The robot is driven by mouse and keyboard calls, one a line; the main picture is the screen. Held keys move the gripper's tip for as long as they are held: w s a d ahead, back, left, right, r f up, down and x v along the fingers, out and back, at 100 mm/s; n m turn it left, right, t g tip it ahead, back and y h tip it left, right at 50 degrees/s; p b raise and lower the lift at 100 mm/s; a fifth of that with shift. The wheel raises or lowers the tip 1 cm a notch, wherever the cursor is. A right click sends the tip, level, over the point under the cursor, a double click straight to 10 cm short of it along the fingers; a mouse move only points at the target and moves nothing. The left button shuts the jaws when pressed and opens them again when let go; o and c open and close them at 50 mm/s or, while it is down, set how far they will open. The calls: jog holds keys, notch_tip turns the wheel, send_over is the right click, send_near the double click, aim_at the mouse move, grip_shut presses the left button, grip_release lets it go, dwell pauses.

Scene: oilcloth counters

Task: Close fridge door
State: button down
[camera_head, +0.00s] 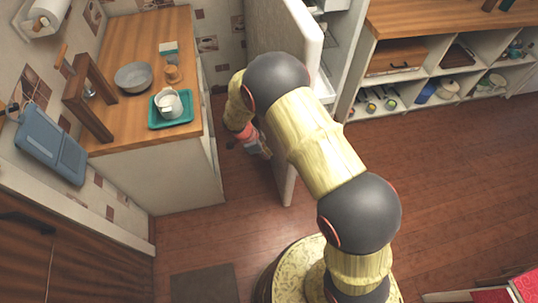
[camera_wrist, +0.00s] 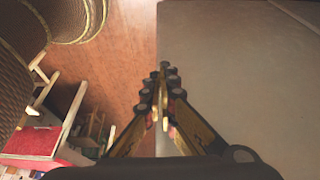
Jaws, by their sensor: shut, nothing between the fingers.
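The fridge door (camera_head: 306,35) stands open in the head view, a tall pale panel seen nearly edge-on, partly covered by my arm. The fridge (camera_head: 345,55) is behind it to the right, its inside partly showing. My gripper (camera_head: 264,152) is low on the left, outer side of the door. In the wrist view my gripper (camera_wrist: 163,78) is shut and empty, its fingertips over the edge of a flat grey panel, which appears to be the door (camera_wrist: 240,85). I cannot tell whether they touch it.
A wooden counter (camera_head: 120,50) with a bowl (camera_head: 133,77) and a teal tray (camera_head: 153,123) stands left of the door. Open shelving (camera_head: 425,72) is at right. The wood floor (camera_head: 450,190) at right is largely clear.

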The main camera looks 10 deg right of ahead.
jog(key=d+f, duration=0.6)
jog(key=f, duration=0.1)
jog(key=shift+d+b, duration=0.3)
jog(key=shift+d, duration=0.1)
jog(key=shift+w+d, duration=0.1)
